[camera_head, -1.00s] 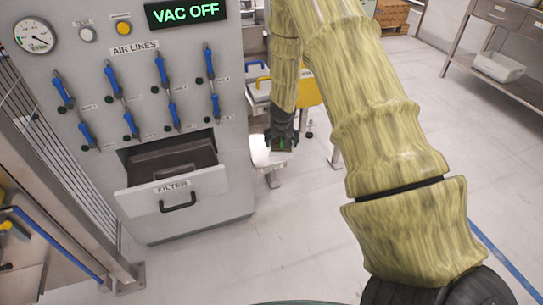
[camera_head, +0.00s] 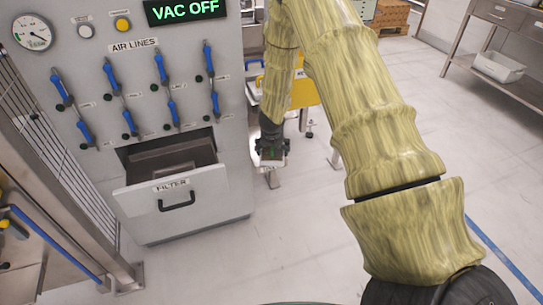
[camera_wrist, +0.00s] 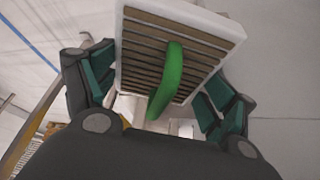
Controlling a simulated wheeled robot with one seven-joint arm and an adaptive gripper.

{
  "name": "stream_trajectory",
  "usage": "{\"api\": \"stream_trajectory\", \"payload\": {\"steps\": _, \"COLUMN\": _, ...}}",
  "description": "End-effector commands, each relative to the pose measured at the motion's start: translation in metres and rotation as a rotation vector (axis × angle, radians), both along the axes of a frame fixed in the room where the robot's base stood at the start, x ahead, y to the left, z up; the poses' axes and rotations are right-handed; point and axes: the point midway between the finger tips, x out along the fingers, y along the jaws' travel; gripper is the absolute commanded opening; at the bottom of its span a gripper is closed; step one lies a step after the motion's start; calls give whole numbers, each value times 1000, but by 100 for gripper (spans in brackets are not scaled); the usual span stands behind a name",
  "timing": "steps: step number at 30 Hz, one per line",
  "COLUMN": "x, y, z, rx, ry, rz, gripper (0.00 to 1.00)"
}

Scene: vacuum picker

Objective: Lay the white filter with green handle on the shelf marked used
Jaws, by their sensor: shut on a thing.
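The white filter (camera_wrist: 222,25) with brown slats and a green handle (camera_wrist: 172,78) fills the upper middle of the wrist view. My gripper (camera_wrist: 158,92) is shut on it at the handle, with a finger on either side. In the head view my gripper (camera_head: 271,150) hangs low, right of the grey cabinet, and mostly hides the filter. No shelf label reading "used" can be made out in either view.
The grey cabinet (camera_head: 235,150) has an open drawer (camera_head: 180,188) marked FILTER at its lower front. A stand with a yellow panel (camera_head: 303,92) and blue and yellow handles is behind my gripper. Floor to the right is clear; a steel table (camera_head: 515,85) stands far right.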

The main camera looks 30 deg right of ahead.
Motion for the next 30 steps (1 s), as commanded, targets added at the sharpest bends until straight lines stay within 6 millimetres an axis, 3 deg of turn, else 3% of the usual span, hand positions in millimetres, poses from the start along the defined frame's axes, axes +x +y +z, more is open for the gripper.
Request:
{"api": "stream_trajectory", "payload": {"steps": 6, "x": 0, "y": 2, "z": -28, "rx": 2, "ry": 0, "rz": -1, "gripper": 60}}
{"api": "stream_trajectory", "payload": {"steps": 18, "x": 1, "y": 4, "z": -32, "rx": -1, "ry": 1, "rz": 1, "gripper": 60}}
{"api": "stream_trajectory", "payload": {"steps": 19, "x": 1, "y": 4, "z": -32, "rx": 0, "ry": 0, "rz": 0, "gripper": 86}}
{"api": "stream_trajectory", "payload": {"steps": 21, "x": 1, "y": 4, "z": -31, "rx": 0, "ry": 0, "rz": 0, "gripper": 99}}
{"api": "stream_trajectory", "payload": {"steps": 30, "x": 1, "y": 4, "z": -31, "rx": 0, "ry": 0, "rz": 0, "gripper": 100}}
